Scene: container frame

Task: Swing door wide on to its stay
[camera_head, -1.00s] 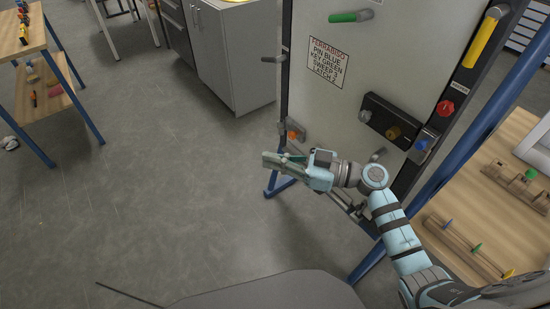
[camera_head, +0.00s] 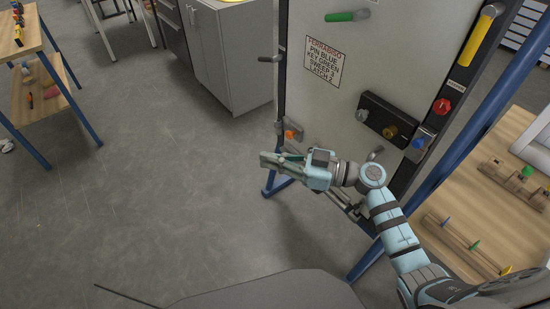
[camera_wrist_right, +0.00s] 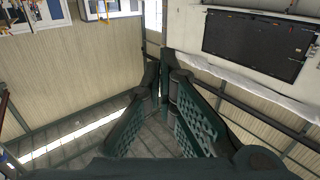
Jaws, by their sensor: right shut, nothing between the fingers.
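The pale door panel (camera_head: 330,105) stands in its dark frame in the head view. It carries a printed sign (camera_head: 324,63), a green handle (camera_head: 347,15), a black lock box (camera_head: 385,120) with a brass knob, and an orange piece (camera_head: 291,135) low at its left edge. I cannot tell how far the door is open, nor clearly pick out the stay. My right gripper (camera_head: 267,160) is shut and empty, in front of the door's lower left part, pointing left. In the right wrist view its fingers (camera_wrist_right: 162,62) meet with nothing between them. My left gripper is out of view.
A yellow handle (camera_head: 475,40), red knob (camera_head: 441,106) and blue knob (camera_head: 420,140) sit on the right frame post. A wooden bench (camera_head: 455,200) stands right, a grey cabinet (camera_head: 232,60) behind left, and shelves (camera_head: 40,90) far left. The floor (camera_head: 160,180) left of the gripper is clear.

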